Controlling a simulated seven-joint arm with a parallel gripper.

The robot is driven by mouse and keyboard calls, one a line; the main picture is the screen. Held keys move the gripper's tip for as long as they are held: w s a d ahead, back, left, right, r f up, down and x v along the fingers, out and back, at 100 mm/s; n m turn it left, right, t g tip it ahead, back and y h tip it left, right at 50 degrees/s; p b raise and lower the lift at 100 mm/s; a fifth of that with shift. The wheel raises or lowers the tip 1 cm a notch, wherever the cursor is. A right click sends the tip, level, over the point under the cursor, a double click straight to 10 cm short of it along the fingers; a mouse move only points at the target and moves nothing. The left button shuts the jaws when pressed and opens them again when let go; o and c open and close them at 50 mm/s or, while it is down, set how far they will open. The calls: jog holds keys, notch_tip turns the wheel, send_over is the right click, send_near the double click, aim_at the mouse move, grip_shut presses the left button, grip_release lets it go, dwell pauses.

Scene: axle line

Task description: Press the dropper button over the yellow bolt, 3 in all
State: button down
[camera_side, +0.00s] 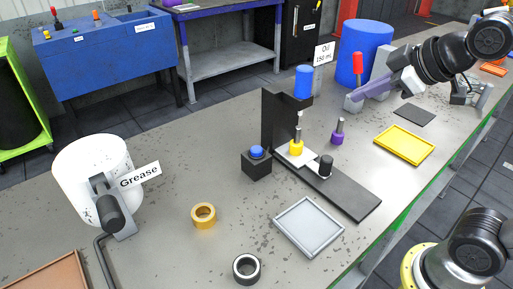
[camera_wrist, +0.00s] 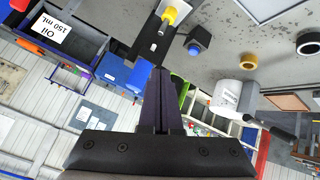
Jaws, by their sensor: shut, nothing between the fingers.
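The dropper is a black stand with a blue reservoir (camera_side: 303,80) and a nozzle hanging over the yellow bolt (camera_side: 297,147). The bolt stands upright on a light plate. The dropper button (camera_side: 257,153) is blue, on a black box left of the stand. In the wrist view, the yellow bolt (camera_wrist: 170,15) is at the top and the blue button (camera_wrist: 195,47) is right of it. My gripper (camera_side: 358,96) is at the upper right of the side view, shut and empty, well away from the button. Its fingers (camera_wrist: 160,72) point up in the wrist view.
A purple bolt (camera_side: 337,137) and black knob (camera_side: 326,165) stand near the dropper. A red lever (camera_side: 358,65) and blue oil drum (camera_side: 365,45) are by my gripper. A yellow tray (camera_side: 404,145), grey tray (camera_side: 309,227), two rings and a grease bucket (camera_side: 88,170) occupy the bench.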

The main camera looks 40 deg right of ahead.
jog(key=w+a+r+n, duration=0.1)
jog(key=w+a+n, duration=0.15)
jog(key=w, duration=0.55)
jog(key=n+y, duration=0.2)
jog(key=n, duration=0.2)
send_over(261, 150)
notch_tip(261, 150, down, 8)
jog(key=shift+f+m, duration=0.1)
jog(key=shift+m, duration=0.15)
jog(key=shift+f, duration=4.3)
jog(key=shift+f, duration=0.1)
jog(key=shift+f, duration=0.35)
